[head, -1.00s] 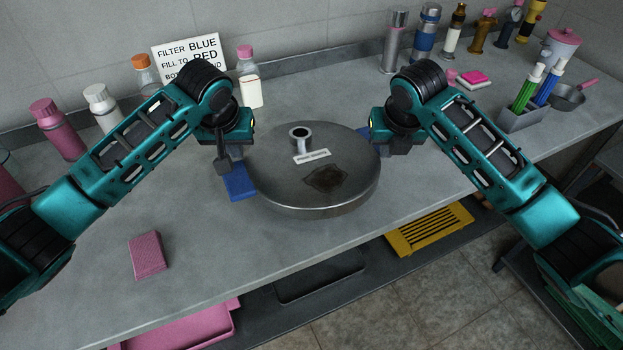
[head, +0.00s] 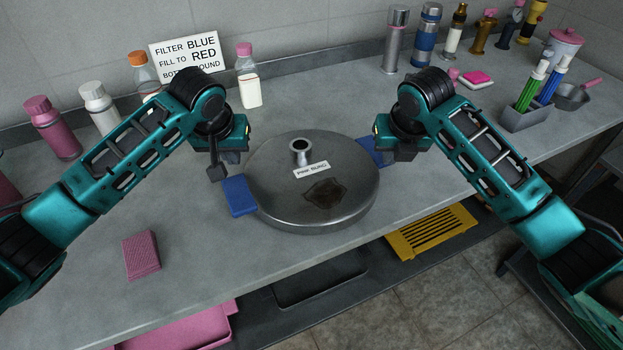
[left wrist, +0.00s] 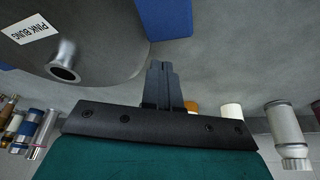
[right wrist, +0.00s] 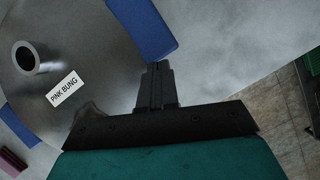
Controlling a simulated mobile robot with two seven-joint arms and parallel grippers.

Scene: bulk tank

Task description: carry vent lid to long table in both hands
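The vent lid (head: 290,205) is a round grey metal disc with a short open spout, a dark patch and a "PINK BUNG" label. It lies flat on the long table (head: 185,225), close to the front edge. Blue blocks stick out at its left (head: 238,195) and right back (head: 373,151) sides. My left gripper (head: 217,171) is just left of the lid, clear of the left blue block. My right gripper (head: 402,152) is right of the other block, apart from it. The fingers look shut together and empty in the left wrist (left wrist: 160,82) and right wrist (right wrist: 155,85) views.
Bottles (head: 100,107) and a sign (head: 187,57) stand along the back. A pink sponge (head: 141,255) lies front left. Flasks (head: 396,40), a pen holder (head: 527,115) and a pan (head: 573,96) are at the right. A yellow rack (head: 430,231) sits below the table.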

